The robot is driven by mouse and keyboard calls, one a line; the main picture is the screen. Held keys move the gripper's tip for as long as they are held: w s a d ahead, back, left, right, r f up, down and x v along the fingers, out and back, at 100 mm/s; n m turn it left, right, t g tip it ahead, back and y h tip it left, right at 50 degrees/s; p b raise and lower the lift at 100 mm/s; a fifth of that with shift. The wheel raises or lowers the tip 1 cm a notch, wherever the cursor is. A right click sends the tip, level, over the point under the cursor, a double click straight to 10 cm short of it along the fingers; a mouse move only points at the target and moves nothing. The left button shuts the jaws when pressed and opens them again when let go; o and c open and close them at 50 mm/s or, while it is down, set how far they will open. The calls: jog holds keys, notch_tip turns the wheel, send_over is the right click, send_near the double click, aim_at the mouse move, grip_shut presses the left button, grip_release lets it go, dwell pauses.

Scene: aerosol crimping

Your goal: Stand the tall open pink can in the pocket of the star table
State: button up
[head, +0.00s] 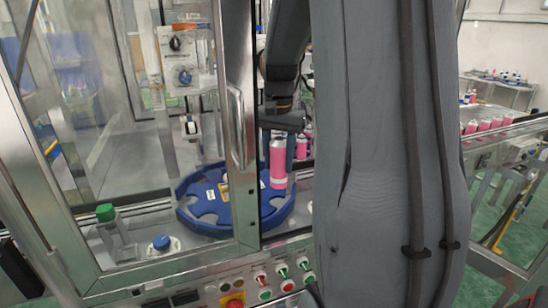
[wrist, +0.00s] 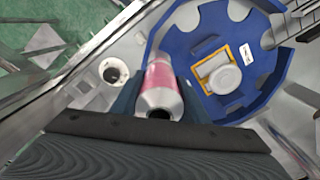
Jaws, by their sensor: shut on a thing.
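The tall pink can (head: 278,160) is upright in my gripper (head: 279,136), over the right side of the blue star table. In the wrist view the can (wrist: 161,88) shows its silver shoulder and dark open mouth, between the two fingers of my gripper (wrist: 160,98). The blue star table (head: 205,222) has pockets around its rim; it also shows in the wrist view (wrist: 185,42), just right of the can. The can's lower end is at the table's edge; I cannot tell whether it touches the pocket floor.
A metal-framed glass door with a handle (head: 238,128) stands left of my arm. More pink cans (head: 301,146) stand behind the held one. A green button (head: 105,212) and a blue button (head: 161,243) sit at the front left. A round white-rimmed hole (wrist: 114,70) lies left of the can.

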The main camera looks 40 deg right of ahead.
aim_at(278, 186)
jog(key=shift+f+b, duration=1.75)
jog(key=shift+f, duration=0.1)
jog(key=shift+a+f+p, duration=0.1)
jog(key=shift+p, duration=0.2)
jog(key=shift+f, duration=0.2)
jog(key=shift+f+b, duration=0.55)
jog(key=shift+f, duration=0.55)
jog(key=shift+f, duration=0.1)
jog(key=shift+f+b, duration=0.4)
jog(key=shift+f, duration=0.6)
jog(key=shift+s+f, duration=0.1)
jog(key=shift+f, duration=0.4)
